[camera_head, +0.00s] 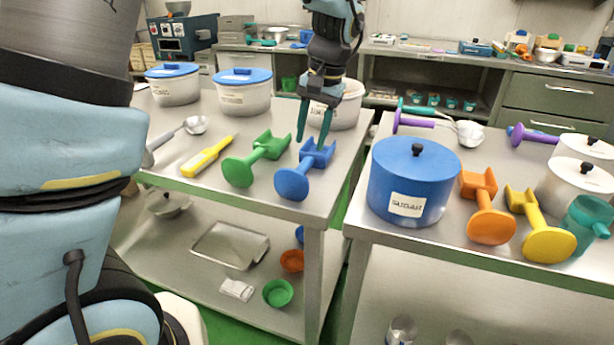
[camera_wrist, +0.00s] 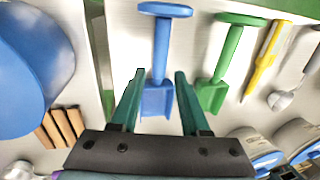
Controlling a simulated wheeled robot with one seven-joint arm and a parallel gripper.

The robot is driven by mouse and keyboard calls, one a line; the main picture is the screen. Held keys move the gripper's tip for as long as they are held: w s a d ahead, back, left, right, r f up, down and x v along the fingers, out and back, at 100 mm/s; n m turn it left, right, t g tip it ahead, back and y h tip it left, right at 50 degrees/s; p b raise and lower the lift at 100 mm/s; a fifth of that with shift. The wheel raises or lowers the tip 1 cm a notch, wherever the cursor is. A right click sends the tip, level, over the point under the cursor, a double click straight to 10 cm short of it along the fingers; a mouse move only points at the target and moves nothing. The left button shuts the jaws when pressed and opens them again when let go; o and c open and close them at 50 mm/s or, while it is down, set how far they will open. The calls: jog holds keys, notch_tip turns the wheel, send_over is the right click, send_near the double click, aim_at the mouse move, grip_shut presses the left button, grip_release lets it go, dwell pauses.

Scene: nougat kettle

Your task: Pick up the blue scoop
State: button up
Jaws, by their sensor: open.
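The blue scoop (camera_head: 305,170) lies on the left metal table near its right front corner, with its round end toward the front edge and its square scoop end toward the back. My gripper (camera_head: 314,138) points down above the scoop end, its two teal fingers apart. In the wrist view the blue scoop (camera_wrist: 161,60) runs up the picture, its scoop end between the open fingers of my gripper (camera_wrist: 160,75) and its round end at the top. Nothing is held. I cannot tell the exact height gap between fingers and scoop.
A green scoop (camera_head: 257,159) lies just left, then a yellow-handled tool (camera_head: 207,156) and a metal ladle (camera_head: 178,140). White tubs (camera_head: 244,98) stand behind. Across a narrow gap, the right table holds a blue pot (camera_head: 411,182), an orange scoop (camera_head: 485,206) and a yellow scoop (camera_head: 541,226).

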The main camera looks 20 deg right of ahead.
aim_at(306, 162)
jog(key=f, duration=0.3)
jog(key=shift+w+a+f, duration=0.25)
jog(key=shift+a+f, duration=0.1)
jog(key=shift+f, duration=0.05)
jog(key=shift+w+a+f+p, duration=0.1)
jog(key=shift+w+f+p, duration=0.2)
jog(key=shift+f, duration=0.55)
jog(key=shift+w+a+f+p, duration=0.1)
jog(key=shift+f+p, duration=0.25)
jog(key=shift+f, duration=0.5)
jog(key=shift+w+f+p, duration=0.15)
jog(key=shift+f+p, duration=0.2)
jog(key=shift+f, duration=0.5)
grip_shut()
